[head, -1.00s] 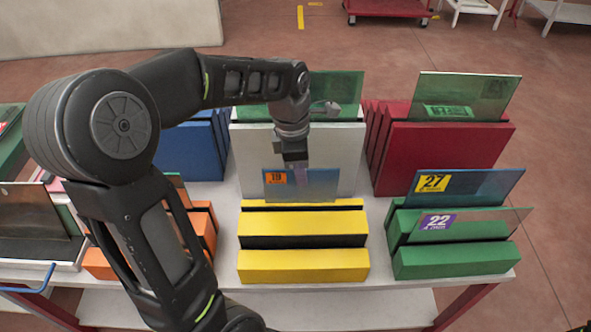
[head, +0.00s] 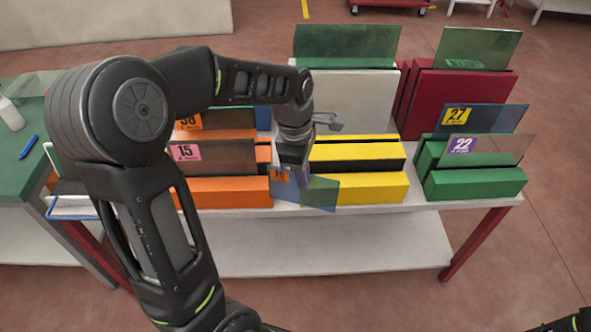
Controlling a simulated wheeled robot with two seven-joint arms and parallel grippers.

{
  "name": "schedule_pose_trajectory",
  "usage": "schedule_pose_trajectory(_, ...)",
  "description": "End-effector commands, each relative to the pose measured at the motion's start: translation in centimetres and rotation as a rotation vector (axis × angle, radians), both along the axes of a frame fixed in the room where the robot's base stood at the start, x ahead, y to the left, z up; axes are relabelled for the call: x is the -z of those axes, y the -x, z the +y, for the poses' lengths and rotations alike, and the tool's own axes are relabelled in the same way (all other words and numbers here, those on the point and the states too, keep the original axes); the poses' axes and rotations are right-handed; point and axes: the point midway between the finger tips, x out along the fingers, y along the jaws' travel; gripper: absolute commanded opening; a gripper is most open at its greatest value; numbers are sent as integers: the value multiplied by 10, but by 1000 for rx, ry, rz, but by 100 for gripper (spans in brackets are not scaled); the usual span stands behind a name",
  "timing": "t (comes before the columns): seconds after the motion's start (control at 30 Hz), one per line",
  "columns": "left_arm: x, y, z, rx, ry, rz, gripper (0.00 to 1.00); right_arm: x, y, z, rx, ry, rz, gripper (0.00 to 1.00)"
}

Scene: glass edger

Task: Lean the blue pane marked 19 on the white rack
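The blue pane marked 19 (head: 318,193) is a small see-through sheet with an orange label at its upper left; the number is hard to read now. My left gripper (head: 293,172) is shut on its upper edge, hiding part of it. The pane hangs tilted in front of the gap between the orange and yellow racks; I cannot tell whether it touches either. The white rack (head: 350,105) stands behind the yellow rack, with a green pane (head: 347,46) leaning on it. My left arm and gripper hide its left part. My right gripper is out of view.
The yellow rack (head: 365,188) holds no visible pane. The orange rack (head: 225,191) carries a pane marked 15 (head: 213,157). A green-topped table is at left.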

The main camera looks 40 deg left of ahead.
Motion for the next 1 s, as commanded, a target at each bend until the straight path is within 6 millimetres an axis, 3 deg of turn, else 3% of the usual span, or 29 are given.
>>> schedule_pose_trajectory(0.37,49,-17,-31,552,-6,7,0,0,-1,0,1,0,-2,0)
schedule_pose_trajectory(0.47,69,-23,-44,772,-6,8,0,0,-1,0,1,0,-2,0)
schedule_pose_trajectory(0.7,134,-44,-86,1514,-4,9,0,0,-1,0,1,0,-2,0)
schedule_pose_trajectory(0.8,152,-50,-98,1735,-4,7,0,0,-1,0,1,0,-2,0)
schedule_pose_trajectory(1.0,163,-54,-105,1887,-7,5,0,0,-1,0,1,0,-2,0)
